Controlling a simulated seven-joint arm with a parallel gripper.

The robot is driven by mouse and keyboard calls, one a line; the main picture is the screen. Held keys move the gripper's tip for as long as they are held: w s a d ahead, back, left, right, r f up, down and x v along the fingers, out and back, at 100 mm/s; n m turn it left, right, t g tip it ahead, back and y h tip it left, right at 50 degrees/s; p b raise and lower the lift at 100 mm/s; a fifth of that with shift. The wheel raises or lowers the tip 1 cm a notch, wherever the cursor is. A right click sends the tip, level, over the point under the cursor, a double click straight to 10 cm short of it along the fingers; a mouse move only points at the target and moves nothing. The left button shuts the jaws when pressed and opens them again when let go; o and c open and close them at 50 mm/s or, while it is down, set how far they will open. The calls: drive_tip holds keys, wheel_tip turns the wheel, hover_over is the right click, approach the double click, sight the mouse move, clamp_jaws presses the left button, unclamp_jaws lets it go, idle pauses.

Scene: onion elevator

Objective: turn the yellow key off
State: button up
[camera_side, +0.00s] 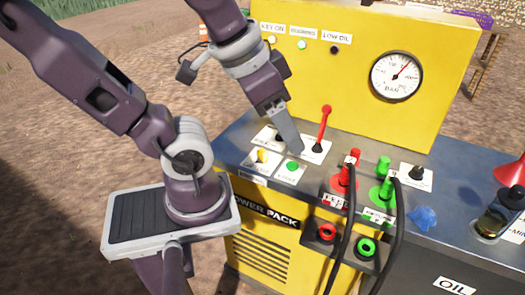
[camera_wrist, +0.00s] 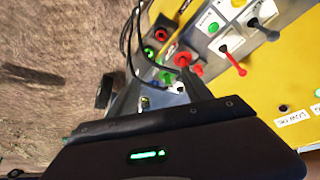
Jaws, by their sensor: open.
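The yellow key (camera_side: 262,156) sits on a white plate at the left of the power pack's top panel in the side view. Its exact turn angle is too small to tell. My gripper (camera_side: 297,148) is open, with its fingers pointing down just right of the key, above the panel between the green button (camera_side: 292,166) and the red lever (camera_side: 325,128). It appears empty and apart from the key. In the wrist view a grey finger (camera_wrist: 192,85) reaches towards the panel.
The yellow back panel (camera_side: 345,65) carries a lit KEY ON lamp (camera_side: 271,40), a green lamp (camera_side: 302,45), a dark LOW OIL lamp (camera_side: 334,50) and a gauge (camera_side: 396,76). Red couplings (camera_side: 345,180), green couplings (camera_side: 383,190) and black hoses (camera_side: 348,225) stand to the right.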

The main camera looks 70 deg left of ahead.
drive_tip(key=w+a+f+n+g, duration=0.1)
drive_tip(key=w+a+f+g, duration=0.1)
drive_tip(key=w+a+f, duration=0.4)
drive_tip(key=n+g, duration=0.2)
drive_tip(key=g, duration=0.1)
hover_over(262, 151)
wheel_tip(262, 151, down, 14)
drive_tip(key=shift+w+f, duration=0.1)
drive_tip(key=shift+w, duration=0.05)
wheel_tip(262, 151, down, 7)
drive_tip(key=shift+a+f, duration=0.1)
drive_tip(key=shift+f, duration=0.1)
drive_tip(key=shift+c, duration=0.2)
